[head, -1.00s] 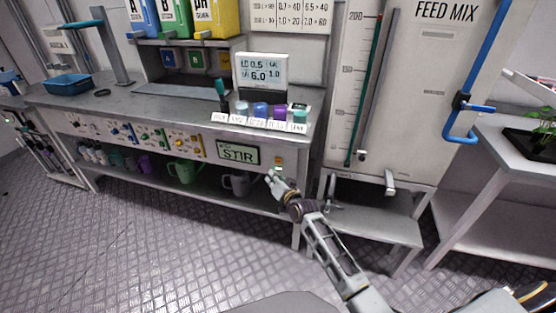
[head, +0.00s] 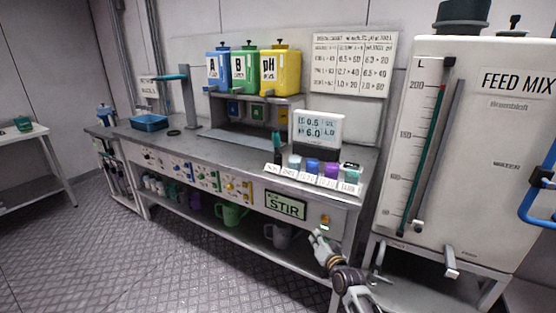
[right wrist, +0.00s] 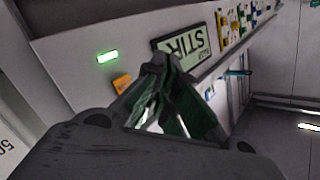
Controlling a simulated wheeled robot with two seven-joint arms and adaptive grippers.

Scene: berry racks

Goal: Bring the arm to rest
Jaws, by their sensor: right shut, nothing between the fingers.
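My right gripper (head: 316,238) is shut and empty in the head view, in front of the bench's front panel. It is just below and left of a small orange button (head: 325,219) with a green light under it. In the right wrist view the shut fingertips (right wrist: 170,62) point toward the panel, close to the STIR display (right wrist: 185,47) and the orange button (right wrist: 122,83). A gap between the fingertips and the panel cannot be judged. The STIR display also shows in the head view (head: 285,205). My left gripper is not in view.
The bench (head: 215,150) carries a meter (head: 318,128), small labelled jars and a blue tray (head: 150,122). A green jug (head: 232,213) and a grey jug (head: 279,235) stand on the shelf below. The feed mix tank (head: 475,140) is at the right. The floor at left is open.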

